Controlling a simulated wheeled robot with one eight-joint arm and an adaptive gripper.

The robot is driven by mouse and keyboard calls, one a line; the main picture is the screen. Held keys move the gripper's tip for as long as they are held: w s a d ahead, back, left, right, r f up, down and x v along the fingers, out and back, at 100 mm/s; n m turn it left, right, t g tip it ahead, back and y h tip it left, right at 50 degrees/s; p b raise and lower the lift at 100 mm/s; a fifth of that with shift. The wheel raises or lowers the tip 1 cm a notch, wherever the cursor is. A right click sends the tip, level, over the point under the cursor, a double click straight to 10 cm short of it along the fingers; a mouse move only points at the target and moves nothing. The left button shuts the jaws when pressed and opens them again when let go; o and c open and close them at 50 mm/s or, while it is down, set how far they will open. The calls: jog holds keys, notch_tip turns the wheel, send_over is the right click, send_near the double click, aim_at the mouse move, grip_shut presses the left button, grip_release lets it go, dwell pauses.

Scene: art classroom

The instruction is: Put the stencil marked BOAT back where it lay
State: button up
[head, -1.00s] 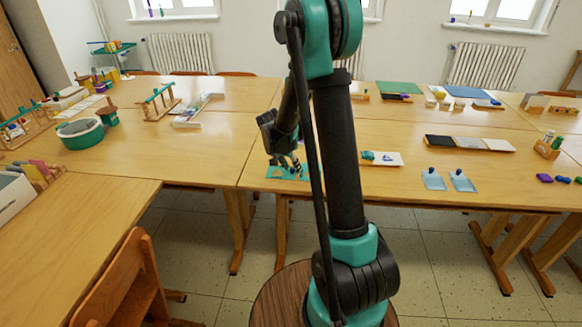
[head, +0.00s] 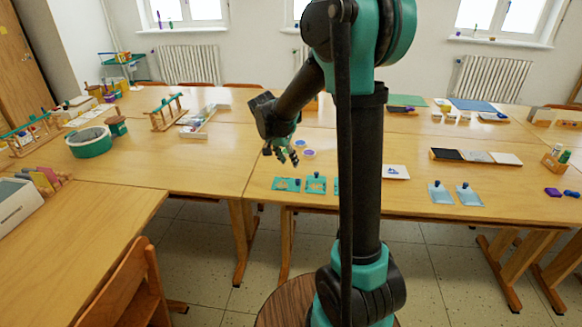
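Teal stencil plates lie flat near the front edge of the middle table: one at the left (head: 287,184), one beside it (head: 316,184), and a third (head: 336,187) mostly hidden behind my arm. Each has a cutout and a small knob. Their markings are too small to read, so I cannot tell which is BOAT. My gripper (head: 281,156) is above the table, behind and above the left plate. Its fingers look apart, with nothing seen between them.
Purple-topped round pots (head: 305,149) stand just right of the gripper. A white card with a blue figure (head: 397,172) and two light-blue plates (head: 440,194) lie right of my arm. A dark-grey-white strip (head: 475,156) lies behind them.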

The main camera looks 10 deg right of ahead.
jog(key=s+d+f+n+y, duration=0.1)
jog(key=s+f+n, duration=0.1)
jog(key=s, duration=0.6)
jog(key=s+d+f+n+t+y, duration=0.1)
jog(key=s+n, duration=0.3)
jog(key=s, duration=0.5)
jog(key=s+d+f+n+y, duration=0.1)
jog(key=s+d+f+n, duration=0.1)
jog(key=s, duration=0.7)
jog(key=shift+s+f+n+t+y, duration=0.15)
jog(key=shift+f+n+t+y, duration=0.15)
jog(key=shift+f+n+y, duration=0.15)
jog(key=shift+d, duration=0.15)
